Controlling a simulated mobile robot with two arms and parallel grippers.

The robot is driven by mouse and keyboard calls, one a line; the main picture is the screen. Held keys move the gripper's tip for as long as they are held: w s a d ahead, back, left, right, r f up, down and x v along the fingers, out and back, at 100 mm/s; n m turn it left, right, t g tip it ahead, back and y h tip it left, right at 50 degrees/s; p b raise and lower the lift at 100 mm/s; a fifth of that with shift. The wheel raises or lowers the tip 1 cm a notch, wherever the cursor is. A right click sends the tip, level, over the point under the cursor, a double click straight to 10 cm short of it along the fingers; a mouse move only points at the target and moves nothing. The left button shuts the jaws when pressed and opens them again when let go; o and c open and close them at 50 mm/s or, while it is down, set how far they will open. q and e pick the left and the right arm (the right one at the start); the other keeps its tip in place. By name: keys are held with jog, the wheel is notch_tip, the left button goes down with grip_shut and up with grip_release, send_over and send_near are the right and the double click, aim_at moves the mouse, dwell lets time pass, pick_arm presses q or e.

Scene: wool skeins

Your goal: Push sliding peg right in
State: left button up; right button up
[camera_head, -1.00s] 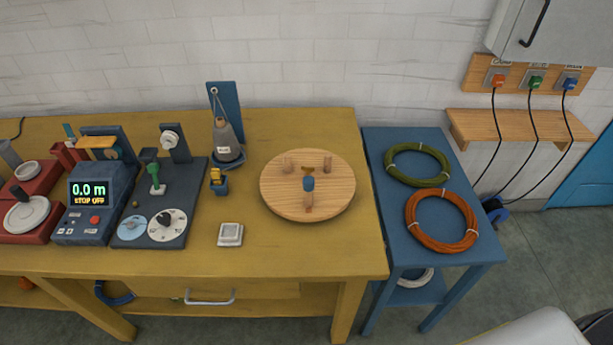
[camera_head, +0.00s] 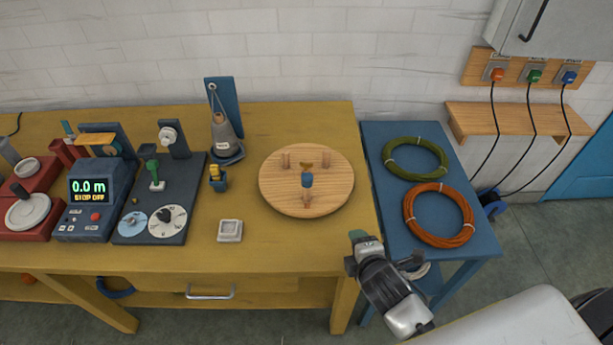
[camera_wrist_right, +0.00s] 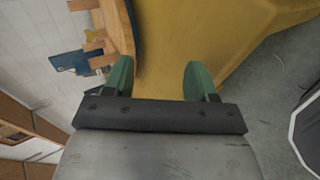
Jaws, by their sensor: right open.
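A round wooden disc (camera_head: 279,198) lies on the yellow table. Two short wooden pegs stand toward its back, the left peg (camera_head: 285,160) and the right peg (camera_head: 326,159). A blue-capped piece (camera_head: 307,180) stands near its middle, with a wooden peg in front of it. Which of these is the sliding peg, I cannot tell. My right gripper (camera_head: 385,247) is at the table's front right corner, apart from the disc and empty. In the right wrist view its two green fingers (camera_wrist_right: 160,76) are spread, and the disc's edge (camera_wrist_right: 127,28) shows at upper left. My left gripper is not in view.
A blue side table (camera_head: 383,210) with a green coil (camera_head: 415,143) and an orange coil (camera_head: 464,216) stands to the right. Left of the disc are a small white tray (camera_head: 230,239), a cone stand (camera_head: 226,150) and a meter (camera_head: 92,200). The tabletop in front of the disc is clear.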

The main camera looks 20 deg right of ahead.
aim_at(311, 182)
jog(key=w+a+r+n+t+y, duration=0.2)
jog(key=w+n, duration=0.4)
jog(key=n, duration=0.1)
jog(key=w+a+r+n+t+y+p, duration=0.1)
jog(key=w+a+r+n+t+y, duration=0.1)
jog(key=w+n, duration=0.4)
jog(key=w+a+r+n+t+y+p, duration=0.1)
jog(key=w+a+r+n+t+y, duration=0.1)
jog(key=w+n, duration=0.4)
jog(key=shift+w+a+r+n+y, duration=0.1)
jog(key=shift+a+r+n+y, duration=0.1)
jog(key=shift+n, duration=0.75)
jog(key=shift+w+a+r+n+y, duration=0.1)
jog(key=shift+n+y, duration=0.1)
jog(key=shift+n, duration=0.75)
jog(key=shift+c, duration=0.3)
grip_shut()
